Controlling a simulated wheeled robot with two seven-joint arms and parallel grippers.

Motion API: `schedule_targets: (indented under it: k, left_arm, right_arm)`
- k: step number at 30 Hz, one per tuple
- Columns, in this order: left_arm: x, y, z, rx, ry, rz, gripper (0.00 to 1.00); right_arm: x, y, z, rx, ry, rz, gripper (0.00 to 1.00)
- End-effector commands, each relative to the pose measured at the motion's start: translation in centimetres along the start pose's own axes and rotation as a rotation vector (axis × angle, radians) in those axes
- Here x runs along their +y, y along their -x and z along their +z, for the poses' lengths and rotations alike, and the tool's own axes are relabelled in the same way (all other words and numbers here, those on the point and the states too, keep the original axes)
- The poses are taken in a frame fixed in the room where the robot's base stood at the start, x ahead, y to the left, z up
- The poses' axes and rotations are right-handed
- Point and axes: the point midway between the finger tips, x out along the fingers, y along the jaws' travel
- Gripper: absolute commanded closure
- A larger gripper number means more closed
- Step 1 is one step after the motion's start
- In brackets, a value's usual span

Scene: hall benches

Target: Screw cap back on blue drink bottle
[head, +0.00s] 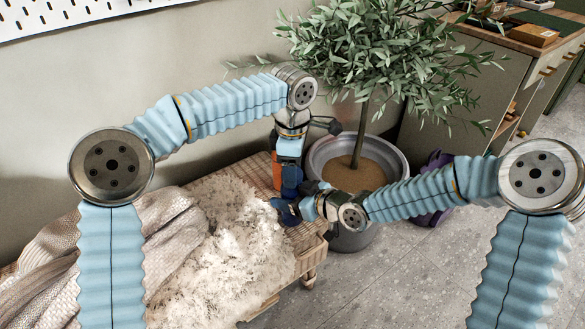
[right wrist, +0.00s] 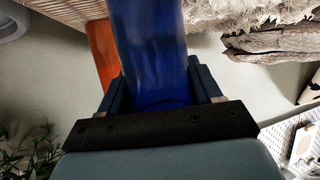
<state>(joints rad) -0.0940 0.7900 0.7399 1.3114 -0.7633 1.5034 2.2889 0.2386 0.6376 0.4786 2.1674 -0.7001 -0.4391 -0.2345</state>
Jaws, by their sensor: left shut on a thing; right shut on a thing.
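The blue drink bottle (right wrist: 155,50) fills the middle of the right wrist view, between the two fingers of my right gripper (right wrist: 158,92). In the head view the dark blue bottle (head: 291,180) is small and partly hidden by the grippers. My right gripper (head: 287,209) reaches in from the right and is shut on the bottle. My left gripper (head: 290,165) points down from above, over the bottle's upper end, and is shut on the cap. The cap itself is hidden there, so I cannot tell whether it touches the bottle's neck.
An orange object (head: 277,170) stands just behind the bottle, on a woven bench (head: 308,245). A fluffy cream throw (head: 225,240) and a knitted blanket (head: 150,240) cover its left part. A potted tree (head: 365,140) in a grey pot (head: 398,152) stands close behind on the right.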

Motion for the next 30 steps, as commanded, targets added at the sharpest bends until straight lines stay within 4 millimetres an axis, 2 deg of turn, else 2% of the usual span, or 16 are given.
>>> schedule_targets:
  k: [2, 9, 12, 16, 23, 24, 29, 30]
  left_arm:
    - [-0.04, 0.08, 0.05, 0.001, -0.091, 0.001, 0.85]
    - [-0.07, 0.04, -0.01, 0.0, -0.598, -0.001, 0.85]
    - [-0.1, 0.04, 0.0, -0.001, -0.749, -0.002, 0.85]
    - [-0.09, 0.01, -0.05, -0.002, -0.831, -0.002, 0.85]
    - [-0.08, 0.0, -0.06, -0.002, -0.834, -0.002, 0.85]
    - [-0.08, 0.0, -0.06, -0.002, -0.834, -0.002, 0.47]
    - [-0.08, 0.0, -0.06, -0.002, -0.833, -0.002, 0.23]
    - [-0.08, 0.0, -0.05, -0.002, -0.833, -0.002, 0.23]
  right_arm:
    - [0.03, 0.0, -0.02, 0.001, 0.0, 0.001, 1.0]
    - [0.04, 0.0, -0.01, 0.0, -0.001, 0.001, 1.0]
    - [0.05, 0.01, -0.01, 0.0, -0.001, 0.001, 1.0]
    - [0.06, 0.01, 0.0, 0.0, -0.001, 0.001, 1.0]
    - [0.07, 0.01, 0.01, 0.0, -0.001, 0.001, 1.0]
    - [0.07, 0.01, 0.01, 0.0, -0.001, 0.001, 1.0]
    - [0.05, 0.01, 0.0, 0.0, -0.001, 0.001, 1.0]
    - [0.05, 0.01, 0.0, 0.0, -0.001, 0.001, 1.0]
